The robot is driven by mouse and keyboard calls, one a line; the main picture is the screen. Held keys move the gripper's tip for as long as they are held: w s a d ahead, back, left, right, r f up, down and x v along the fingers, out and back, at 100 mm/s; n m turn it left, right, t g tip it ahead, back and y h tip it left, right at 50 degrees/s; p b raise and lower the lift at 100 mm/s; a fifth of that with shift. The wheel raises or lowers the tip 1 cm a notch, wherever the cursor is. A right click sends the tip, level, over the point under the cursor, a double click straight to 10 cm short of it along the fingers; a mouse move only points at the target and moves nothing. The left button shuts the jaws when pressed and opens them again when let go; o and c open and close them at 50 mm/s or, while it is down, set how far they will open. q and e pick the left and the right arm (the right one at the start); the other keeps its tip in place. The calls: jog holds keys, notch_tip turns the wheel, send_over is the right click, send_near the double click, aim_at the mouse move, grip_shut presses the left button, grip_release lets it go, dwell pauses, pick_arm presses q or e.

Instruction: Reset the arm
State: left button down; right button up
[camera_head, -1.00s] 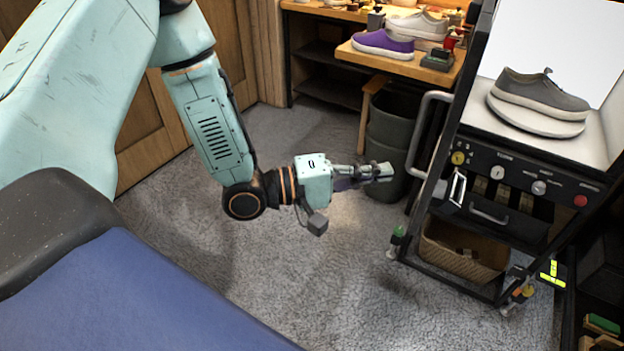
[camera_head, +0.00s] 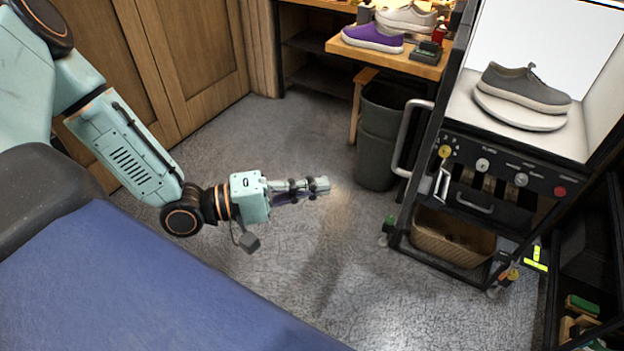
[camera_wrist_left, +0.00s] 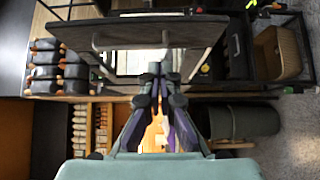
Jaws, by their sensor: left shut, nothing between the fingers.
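My left arm comes in from the left in the head view. Its left gripper (camera_head: 322,185) is over the open grey floor, pointing right toward the cart, apart from everything. Its fingers are shut with nothing between them. The left wrist view also shows the closed fingers of the left gripper (camera_wrist_left: 158,72) in the middle of the picture. My right gripper is not in view. A grey sneaker (camera_head: 522,88) sits on a round white stand (camera_head: 510,112) inside the lit booth at the right.
The booth's black cart (camera_head: 500,170) carries knobs, a handle and a wicker basket (camera_head: 440,238) below. A purple sneaker (camera_head: 372,38) is on the wooden bench (camera_head: 345,45) at the back. The floor around the gripper is clear.

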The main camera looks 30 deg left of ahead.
pick_arm(q)
jog(key=shift+a, duration=0.2)
notch_tip(320, 180, down, 12)
jog(key=s+a+m+g+y, duration=0.1)
jog(key=a+m+g+y, duration=0.15)
jog(key=y, duration=0.55)
jog(key=s+f+m+g+y, duration=0.2)
jog(key=s+f+g, duration=0.2)
jog(key=s, duration=0.6)
jog(key=s+d+f+m+g+y, duration=0.1)
jog(key=s+f+m+g+y, duration=0.2)
jog(key=s, duration=0.8)
notch_tip(320, 180, down, 2)
jog(key=shift+f+g, duration=0.1)
jog(key=shift+g, duration=1.15)
jog(key=shift+m, duration=0.25)
